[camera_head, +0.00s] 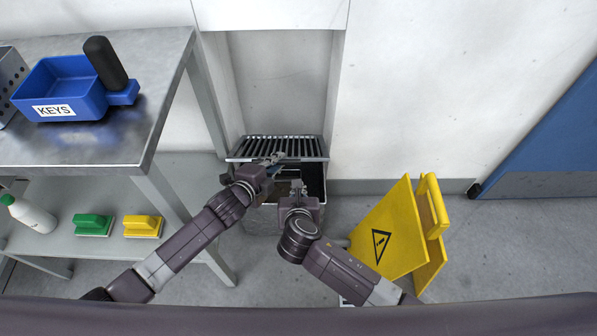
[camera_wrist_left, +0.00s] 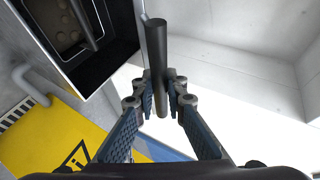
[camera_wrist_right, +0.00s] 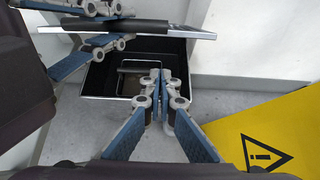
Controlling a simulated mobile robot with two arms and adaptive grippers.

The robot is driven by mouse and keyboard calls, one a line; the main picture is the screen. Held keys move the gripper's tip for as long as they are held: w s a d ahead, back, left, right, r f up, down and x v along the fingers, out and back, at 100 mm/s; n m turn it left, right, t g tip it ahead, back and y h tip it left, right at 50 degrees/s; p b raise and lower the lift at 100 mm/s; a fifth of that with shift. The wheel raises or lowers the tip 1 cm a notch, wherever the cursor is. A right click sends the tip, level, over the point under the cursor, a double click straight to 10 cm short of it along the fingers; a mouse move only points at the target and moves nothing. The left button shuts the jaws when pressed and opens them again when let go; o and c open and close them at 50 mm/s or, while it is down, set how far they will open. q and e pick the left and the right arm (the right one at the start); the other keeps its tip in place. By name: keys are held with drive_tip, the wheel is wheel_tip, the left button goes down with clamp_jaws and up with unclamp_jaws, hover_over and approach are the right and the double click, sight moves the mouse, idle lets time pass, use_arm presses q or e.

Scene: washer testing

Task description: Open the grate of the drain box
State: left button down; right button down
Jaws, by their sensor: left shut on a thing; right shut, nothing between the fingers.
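The slatted metal grate (camera_head: 295,147) is lifted at the back of the drain box (camera_head: 315,178), whose dark interior shows below it. My left gripper (camera_head: 274,160) is at the grate's front edge. In the right wrist view the grate (camera_wrist_right: 165,30) is a thin plate above the open box (camera_wrist_right: 178,52). My right gripper (camera_head: 297,187) is shut and empty in front of the box opening; its fingertips meet in the right wrist view (camera_wrist_right: 160,78).
A metal table (camera_head: 150,90) with a blue KEYS bin (camera_head: 60,85) stands at left. Its lower shelf holds a white bottle (camera_head: 32,215) and green (camera_head: 93,224) and yellow (camera_head: 142,226) brushes. A yellow warning sign (camera_head: 385,225) stands close on the right. White walls enclose the niche behind.

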use_arm(q)
drive_tip(key=shift+r, duration=0.1)
use_arm(e)
drive_tip(key=w, duration=0.1)
drive_tip(key=w+r, duration=0.1)
drive_tip(key=w, duration=0.2)
drive_tip(key=shift+r, duration=0.4)
